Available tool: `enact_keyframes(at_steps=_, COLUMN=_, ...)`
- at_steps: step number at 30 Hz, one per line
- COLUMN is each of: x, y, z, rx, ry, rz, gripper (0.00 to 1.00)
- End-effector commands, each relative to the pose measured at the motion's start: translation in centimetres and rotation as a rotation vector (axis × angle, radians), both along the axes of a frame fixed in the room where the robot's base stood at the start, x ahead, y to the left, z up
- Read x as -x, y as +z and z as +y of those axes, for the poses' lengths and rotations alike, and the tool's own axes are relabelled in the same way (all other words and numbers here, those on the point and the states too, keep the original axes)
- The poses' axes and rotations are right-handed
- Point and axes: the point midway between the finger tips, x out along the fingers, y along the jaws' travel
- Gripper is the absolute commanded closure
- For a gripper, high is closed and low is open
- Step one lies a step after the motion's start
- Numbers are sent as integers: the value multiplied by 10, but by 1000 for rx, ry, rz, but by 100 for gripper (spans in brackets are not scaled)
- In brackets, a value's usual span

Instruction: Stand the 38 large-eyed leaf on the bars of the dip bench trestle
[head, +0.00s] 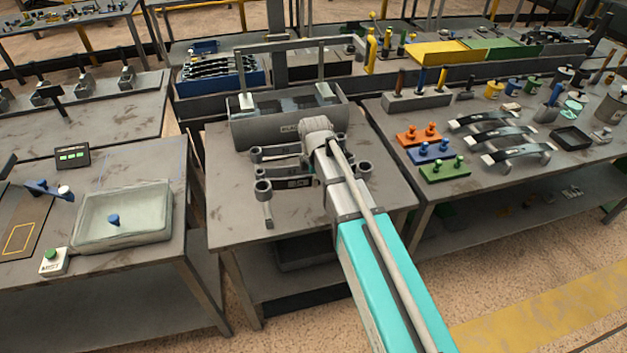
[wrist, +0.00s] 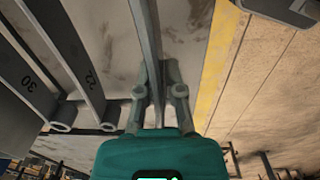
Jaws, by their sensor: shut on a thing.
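My gripper (wrist: 158,92) is shut on a long grey spring leaf (wrist: 147,35), seen edge-on between the fingers in the wrist view. Its number does not show. Left of it in the wrist view are two more eyed leaves, marked 22 (wrist: 88,80) and 30 (wrist: 30,85). In the head view my arm hides the gripper above the middle bench. Dark leaves with round eyes (head: 263,188) show around the wrist there. I cannot surely pick out the dip bench trestle or its bars.
The middle bench (head: 225,165) carries a grey labelled rack (head: 255,130) at its back. The left bench holds a pale tray (head: 150,225) and a MIST button box (head: 54,262). The right bench holds coloured peg blocks (head: 445,172) and curved leaves (head: 500,133). Gaps separate the benches.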

Motion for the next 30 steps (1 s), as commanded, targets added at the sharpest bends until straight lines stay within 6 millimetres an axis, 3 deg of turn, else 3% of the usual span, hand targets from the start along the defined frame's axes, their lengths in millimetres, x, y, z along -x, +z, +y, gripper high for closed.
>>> enact_keyframes(at_steps=18, x=0, y=-33, z=1, rx=0, ry=1, rz=0, gripper=100)
enact_keyframes(at_steps=30, x=0, y=-45, z=1, rx=0, ry=1, rz=0, gripper=100)
